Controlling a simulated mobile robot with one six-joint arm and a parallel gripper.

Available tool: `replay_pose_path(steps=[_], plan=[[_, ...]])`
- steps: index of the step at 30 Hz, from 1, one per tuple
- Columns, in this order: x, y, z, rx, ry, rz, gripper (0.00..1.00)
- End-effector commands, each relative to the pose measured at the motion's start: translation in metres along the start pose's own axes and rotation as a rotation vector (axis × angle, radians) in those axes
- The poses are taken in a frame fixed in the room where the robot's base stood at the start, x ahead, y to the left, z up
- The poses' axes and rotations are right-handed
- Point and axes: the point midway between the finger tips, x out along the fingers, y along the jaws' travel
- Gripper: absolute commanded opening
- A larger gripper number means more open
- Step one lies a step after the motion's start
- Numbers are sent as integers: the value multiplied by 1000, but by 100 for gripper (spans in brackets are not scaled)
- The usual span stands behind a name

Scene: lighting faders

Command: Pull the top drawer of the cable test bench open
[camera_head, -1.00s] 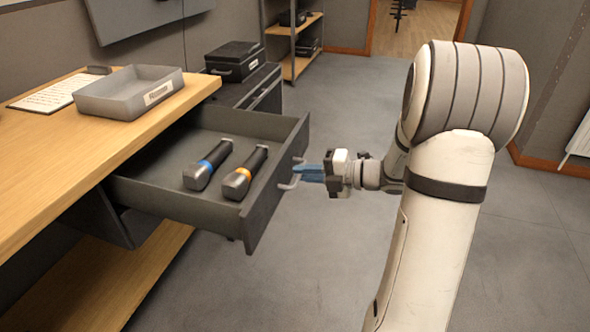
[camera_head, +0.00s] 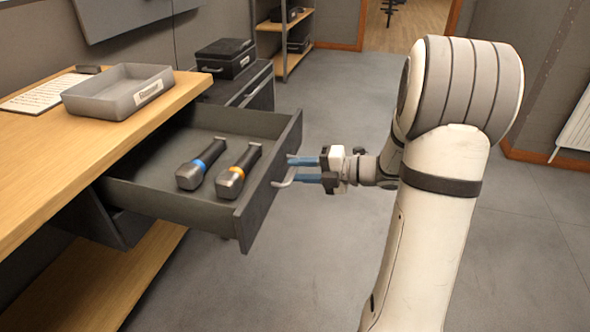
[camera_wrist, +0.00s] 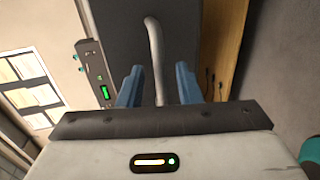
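The grey top drawer (camera_head: 262,200) of the bench stands pulled well out under the wooden worktop. Its bar handle (camera_head: 282,184) is on the front face. My gripper (camera_head: 294,169) is at the handle, with its blue fingers spread apart. In the wrist view the handle (camera_wrist: 153,45) runs between the two fingers, with a gap visible on each side. The drawer front (camera_wrist: 115,25) lies beyond the fingers. Two dark handheld tools lie in the drawer, one with a blue band (camera_head: 200,166) and one with an orange band (camera_head: 237,172).
A grey tray (camera_head: 112,105) and a white sheet (camera_head: 38,97) are on the worktop (camera_head: 60,150). A black case (camera_head: 226,52) sits on a dark cabinet behind. A shelf rack (camera_head: 283,30) stands farther back. The grey floor (camera_head: 345,100) around my arm is clear.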

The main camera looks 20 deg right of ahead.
Motion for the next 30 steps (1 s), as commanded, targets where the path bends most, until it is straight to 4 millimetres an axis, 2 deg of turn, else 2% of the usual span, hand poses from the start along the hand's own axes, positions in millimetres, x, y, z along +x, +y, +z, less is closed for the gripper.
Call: replay_pose_path(steps=[9, 13, 18, 30], plan=[[-53, 2, 2, 1, -6, 0, 31], [-67, 2, 2, 1, -5, 0, 31], [-73, 0, 2, 0, -1, 0, 31], [-72, 1, 2, 0, -3, -1, 31]])
